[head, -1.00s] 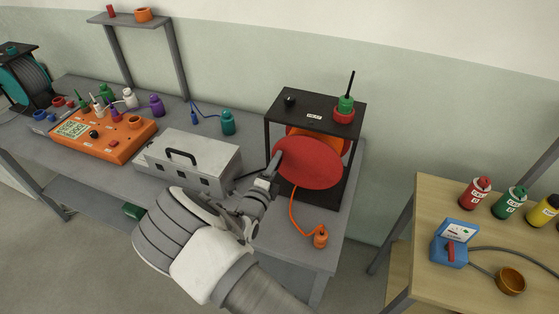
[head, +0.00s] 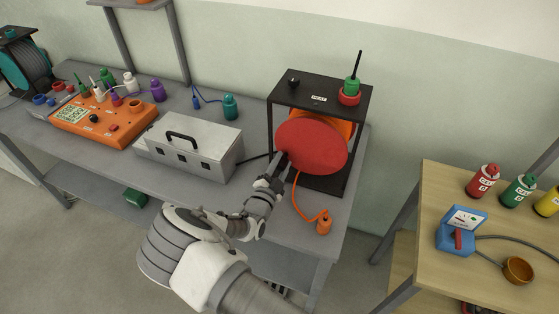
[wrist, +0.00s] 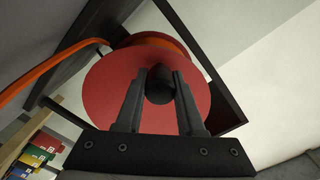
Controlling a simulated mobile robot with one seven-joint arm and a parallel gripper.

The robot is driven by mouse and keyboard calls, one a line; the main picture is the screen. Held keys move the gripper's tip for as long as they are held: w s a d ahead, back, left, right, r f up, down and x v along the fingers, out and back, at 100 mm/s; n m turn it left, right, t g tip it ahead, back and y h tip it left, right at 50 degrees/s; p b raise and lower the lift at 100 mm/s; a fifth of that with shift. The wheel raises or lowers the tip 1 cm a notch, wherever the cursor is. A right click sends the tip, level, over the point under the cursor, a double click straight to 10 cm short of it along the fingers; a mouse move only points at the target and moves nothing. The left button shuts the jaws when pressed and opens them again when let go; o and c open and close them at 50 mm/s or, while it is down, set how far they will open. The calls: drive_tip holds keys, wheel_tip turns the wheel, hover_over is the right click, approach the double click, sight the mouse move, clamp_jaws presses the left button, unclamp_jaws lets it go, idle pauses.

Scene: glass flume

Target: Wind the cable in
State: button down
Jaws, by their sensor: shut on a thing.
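A cable reel with a red disc (head: 318,150) sits in a black frame (head: 318,97) near the right end of the grey bench. The disc also fills the middle of the wrist view (wrist: 103,95). My gripper (head: 282,160) is at the disc's lower left side. In the wrist view its two fingers are shut on a black crank knob (wrist: 159,86) that stands out from the disc. The orange cable (head: 299,205) hangs from the reel to an orange plug (head: 324,226) on the bench top. The far side of the reel is hidden.
A silver box with a black handle (head: 188,148) stands left of the reel. An orange panel (head: 104,120) and several bottles are farther left. A wooden table (head: 440,200) with bottles and a blue device (head: 456,238) is at the right, beyond a gap.

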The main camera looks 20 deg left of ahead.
drive_tip(key=shift+d+f+n, duration=0.25)
drive_tip(key=shift+f+n, duration=0.15)
drive_tip(key=shift+n, duration=0.2)
drive_tip(key=c, duration=0.5)
unclamp_jaws()
drive_tip(key=shift+s, duration=0.15)
drive_tip(key=s, duration=0.5)
drive_tip(key=s+b, duration=0.1)
drive_tip(key=s, duration=0.5)
drive_tip(key=s+d, duration=0.1)
drive_tip(key=s, duration=0.5)
drive_tip(key=shift+b, duration=0.3)
